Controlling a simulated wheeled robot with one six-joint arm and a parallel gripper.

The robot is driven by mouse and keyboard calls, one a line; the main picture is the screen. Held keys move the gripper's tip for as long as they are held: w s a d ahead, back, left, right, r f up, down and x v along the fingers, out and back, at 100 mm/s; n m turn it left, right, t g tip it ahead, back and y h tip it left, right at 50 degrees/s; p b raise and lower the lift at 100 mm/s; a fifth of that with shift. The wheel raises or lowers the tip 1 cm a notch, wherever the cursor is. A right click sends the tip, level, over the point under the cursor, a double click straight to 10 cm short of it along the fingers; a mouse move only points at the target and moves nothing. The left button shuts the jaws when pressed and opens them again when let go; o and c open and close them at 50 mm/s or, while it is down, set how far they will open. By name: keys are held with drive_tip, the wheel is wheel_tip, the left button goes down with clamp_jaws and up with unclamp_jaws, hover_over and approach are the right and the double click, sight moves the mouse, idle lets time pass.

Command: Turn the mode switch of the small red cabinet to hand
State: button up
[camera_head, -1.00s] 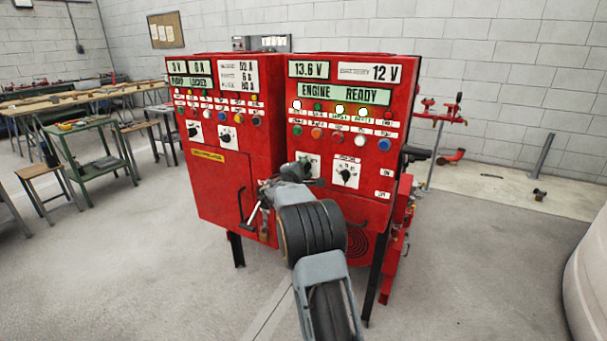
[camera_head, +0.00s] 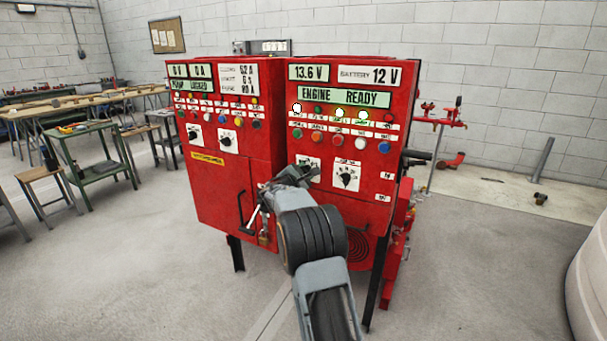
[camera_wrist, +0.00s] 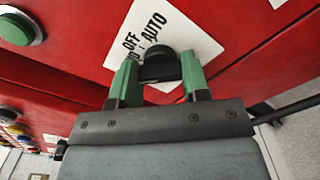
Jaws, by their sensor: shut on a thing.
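The right-hand red cabinet (camera_head: 345,215) shows "ENGINE READY" and has two switches on white plates below its buttons. My gripper (camera_head: 306,172) is at the left one of these. In the wrist view, my gripper (camera_wrist: 160,72) has its green fingers shut on the black knob of the mode switch (camera_wrist: 160,66), one finger on each side. The white label plate (camera_wrist: 183,28) reads "OFF" and "AUTO"; a third word is mostly hidden by the left finger. I cannot tell which position the knob points to.
A second switch (camera_head: 346,177) sits just to the right. A green button (camera_wrist: 18,27) is near the gripper in the wrist view. The left red cabinet (camera_head: 215,190) stands alongside, with a black door handle (camera_head: 241,210). Workbenches (camera_head: 85,150) stand at the left; the floor in front is clear.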

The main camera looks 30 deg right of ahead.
drive_tip(key=shift+f, duration=0.1)
drive_tip(key=o, duration=0.9)
drive_tip(key=b+v, duration=0.1)
drive_tip(key=v, duration=1.3)
drive_tip(key=shift+d+b, duration=0.1)
drive_tip(key=shift+b, duration=0.25)
